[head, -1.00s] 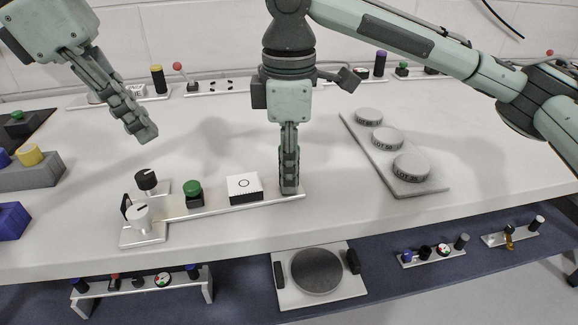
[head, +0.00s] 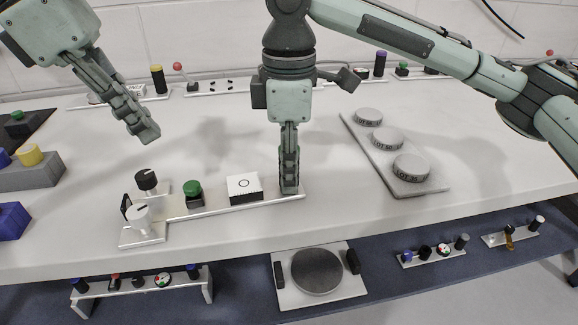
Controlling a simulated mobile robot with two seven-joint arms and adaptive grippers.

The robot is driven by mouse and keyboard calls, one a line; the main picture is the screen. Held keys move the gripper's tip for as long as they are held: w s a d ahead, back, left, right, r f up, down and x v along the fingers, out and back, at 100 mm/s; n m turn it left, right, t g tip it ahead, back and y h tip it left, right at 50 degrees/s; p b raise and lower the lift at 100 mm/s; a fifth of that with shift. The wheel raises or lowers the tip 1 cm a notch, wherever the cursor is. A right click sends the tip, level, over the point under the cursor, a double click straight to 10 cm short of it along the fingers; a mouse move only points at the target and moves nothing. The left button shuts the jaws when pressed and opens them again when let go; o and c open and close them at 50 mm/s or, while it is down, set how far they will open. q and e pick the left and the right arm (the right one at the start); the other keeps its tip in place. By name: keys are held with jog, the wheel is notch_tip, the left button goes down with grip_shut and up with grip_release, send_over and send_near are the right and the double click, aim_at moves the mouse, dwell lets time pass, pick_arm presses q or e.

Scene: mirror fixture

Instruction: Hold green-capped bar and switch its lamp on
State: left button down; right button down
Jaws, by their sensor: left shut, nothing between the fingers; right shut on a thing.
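A flat metal bar fixture (head: 218,212) lies on the table, front left of centre. My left gripper (head: 151,136) is shut and empty, in the air above and behind the black knob, apart from the fixture. I cannot tell which part is the lamp.
A grey plate with labelled discs (head: 417,187) lies to the right. Yellow and blue blocks (head: 30,156) stand at the left edge. More fixtures stand along the back wall and on the lower shelf (head: 385,300).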

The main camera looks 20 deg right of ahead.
aim_at(197, 182)
pick_arm(q)
jog(key=shift+s+d+f+m+t+h, duration=0.1)
jog(key=shift+d+f+m+t+h, duration=0.5)
jog(key=shift+f, duration=0.8)
jog(key=shift+d+f+m+t+h, duration=0.45)
jog(key=shift+f+m+t+h, duration=0.3)
jog(key=shift+f, duration=0.7)
jog(key=shift+s+d+f+m+t+h, duration=0.1)
jog(key=shift+d+f+m+t+h, duration=0.4)
jog(key=shift+f+t, duration=0.65)
jog(key=shift+f+g, duration=0.3)
jog(key=shift+f, duration=0.55)
jog(key=shift+r, duration=3.45)
